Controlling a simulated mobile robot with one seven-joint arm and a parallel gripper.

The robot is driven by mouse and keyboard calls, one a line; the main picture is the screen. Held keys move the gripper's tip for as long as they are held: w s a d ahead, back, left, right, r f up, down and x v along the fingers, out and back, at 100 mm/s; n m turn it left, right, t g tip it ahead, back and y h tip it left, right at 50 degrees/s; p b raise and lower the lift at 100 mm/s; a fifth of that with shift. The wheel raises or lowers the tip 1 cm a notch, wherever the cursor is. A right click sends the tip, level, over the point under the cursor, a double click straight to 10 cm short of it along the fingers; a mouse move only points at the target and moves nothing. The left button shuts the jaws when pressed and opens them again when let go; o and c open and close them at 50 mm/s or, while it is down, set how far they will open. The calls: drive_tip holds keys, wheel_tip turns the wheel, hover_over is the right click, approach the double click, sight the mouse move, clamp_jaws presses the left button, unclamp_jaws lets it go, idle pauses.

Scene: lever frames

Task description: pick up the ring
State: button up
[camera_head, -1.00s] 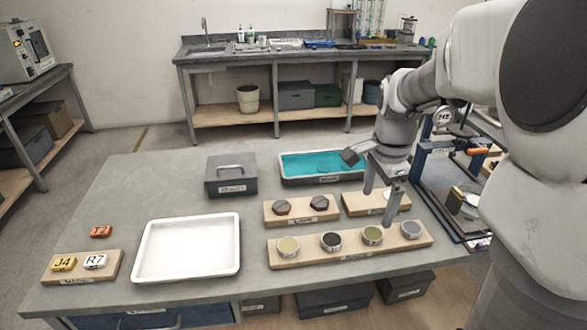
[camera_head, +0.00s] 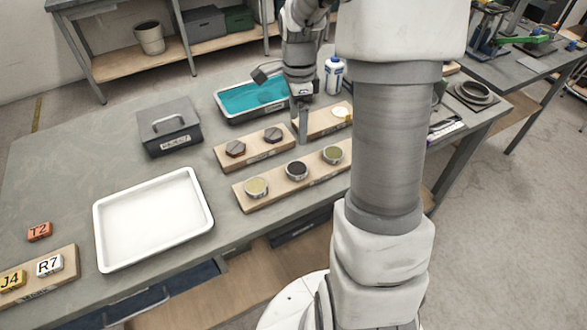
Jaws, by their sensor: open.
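A grey metal ring (camera_head: 474,92) lies flat on a dark square pad (camera_head: 498,100) near the right end of the work table, to the right of my arm. I cannot make out its details at this distance. My gripper (camera_head: 303,122) is open and points down over the wooden boards, left of my arm column and well away from the ring. Its fingers are seen nearly edge-on, with nothing visible between them.
Wooden boards with round pots (camera_head: 256,188) and dark nuts (camera_head: 235,149) lie below my gripper. A teal-lined tray (camera_head: 222,107), a white bottle (camera_head: 334,75), a grey box (camera_head: 168,126) and a white tray (camera_head: 103,250) share the table. My arm hides part of it.

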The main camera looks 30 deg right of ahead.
hover_over(298, 168)
drive_tip(key=f, duration=0.9)
drive_tip(key=shift+w+f, duration=0.2)
drive_tip(key=shift+f, duration=0.2)
drive_tip(key=shift+s+f, duration=0.15)
drive_tip(key=shift+f, duration=2.45)
drive_tip(key=c, duration=1.5)
drive_tip(key=shift+r, duration=0.1)
drive_tip(key=shift+c, duration=0.2)
